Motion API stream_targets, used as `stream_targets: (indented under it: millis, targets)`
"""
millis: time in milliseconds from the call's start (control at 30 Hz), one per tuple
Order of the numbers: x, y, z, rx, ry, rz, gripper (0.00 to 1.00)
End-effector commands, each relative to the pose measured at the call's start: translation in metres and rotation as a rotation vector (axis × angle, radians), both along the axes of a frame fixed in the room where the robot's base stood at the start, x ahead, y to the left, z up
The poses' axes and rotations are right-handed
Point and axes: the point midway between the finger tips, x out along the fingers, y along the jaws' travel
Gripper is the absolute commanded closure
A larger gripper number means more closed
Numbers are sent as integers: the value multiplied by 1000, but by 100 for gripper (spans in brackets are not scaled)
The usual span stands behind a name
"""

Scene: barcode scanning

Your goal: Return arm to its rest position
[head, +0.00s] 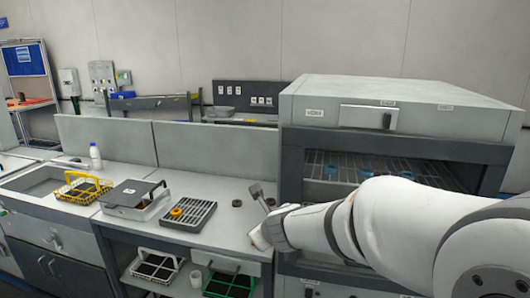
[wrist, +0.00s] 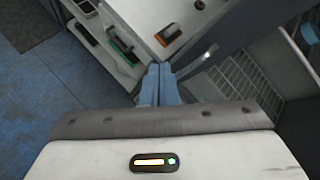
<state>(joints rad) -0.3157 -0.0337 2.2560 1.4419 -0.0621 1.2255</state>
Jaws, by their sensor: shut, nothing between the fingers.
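My arm reaches in from the right of the head view, across the front of the open oven-like cabinet (head: 400,148). In the wrist view my gripper (wrist: 159,70) has its two blue-grey fingers together, with nothing between them. The fingers point toward the corner of the white counter (wrist: 187,12). In the head view the end of my arm is low by the counter's right end, and I cannot make out the fingertips there.
Blue items (head: 366,172) sit on the cabinet's wire rack (wrist: 228,82). A black slotted tray (head: 188,213), a grey box (head: 134,199), a yellow rack (head: 82,187) and a white bottle (head: 95,157) stand on the counter. Crates (head: 231,283) sit on the shelf below.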

Motion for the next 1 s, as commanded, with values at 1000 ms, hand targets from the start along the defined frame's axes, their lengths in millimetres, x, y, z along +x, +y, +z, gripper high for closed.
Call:
stream_targets:
  millis: [1000]
  targets:
    - [-248, -146, -47, -1474, 33, 1978, 100]
